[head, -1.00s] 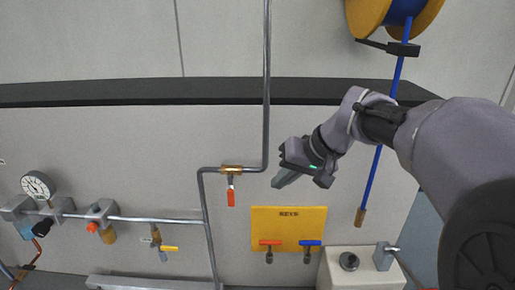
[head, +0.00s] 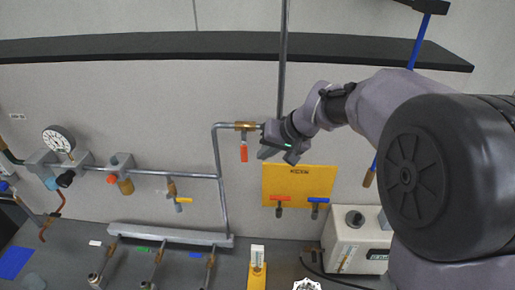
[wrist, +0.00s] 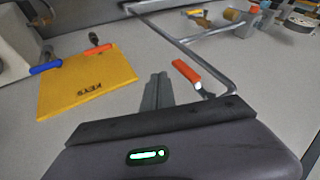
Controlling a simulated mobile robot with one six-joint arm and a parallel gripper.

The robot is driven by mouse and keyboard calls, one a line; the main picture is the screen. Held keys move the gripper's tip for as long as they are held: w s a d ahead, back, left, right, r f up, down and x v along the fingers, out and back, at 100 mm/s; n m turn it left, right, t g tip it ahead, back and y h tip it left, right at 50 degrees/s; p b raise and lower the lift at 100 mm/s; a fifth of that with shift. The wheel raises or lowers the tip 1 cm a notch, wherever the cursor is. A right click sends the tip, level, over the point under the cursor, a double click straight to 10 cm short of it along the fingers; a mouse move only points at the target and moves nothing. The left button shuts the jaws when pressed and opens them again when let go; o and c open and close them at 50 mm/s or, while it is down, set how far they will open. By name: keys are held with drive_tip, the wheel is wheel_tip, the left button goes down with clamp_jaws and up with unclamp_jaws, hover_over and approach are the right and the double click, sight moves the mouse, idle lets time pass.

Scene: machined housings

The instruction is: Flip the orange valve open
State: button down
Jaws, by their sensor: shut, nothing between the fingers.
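The orange valve handle (head: 243,153) hangs straight down from a brass valve body (head: 245,126) on the grey wall pipe. In the wrist view the orange handle (wrist: 187,72) is just right of my fingertips, with a visible gap in the picture. My gripper (head: 265,153) is to the right of the handle, at about its height, pointing left and down. In the wrist view my fingers (wrist: 157,83) are pressed together and empty. I cannot tell the exact depth between the fingers and the handle.
A yellow key board (head: 298,181) with a red and a blue handle is below right of my gripper; it also shows in the wrist view (wrist: 88,82). A yellow-handled valve (head: 183,199) and a gauge (head: 58,139) are left. The vertical pipe (head: 283,60) rises behind my gripper.

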sight(244, 147)
drive_tip(key=shift+a, duration=1.05)
drive_tip(key=shift+s, duration=0.1)
drive_tip(key=shift+a+f+y+b, duration=0.15)
drive_tip(key=shift+y+b, duration=0.25)
drive_tip(key=shift+b, duration=0.75)
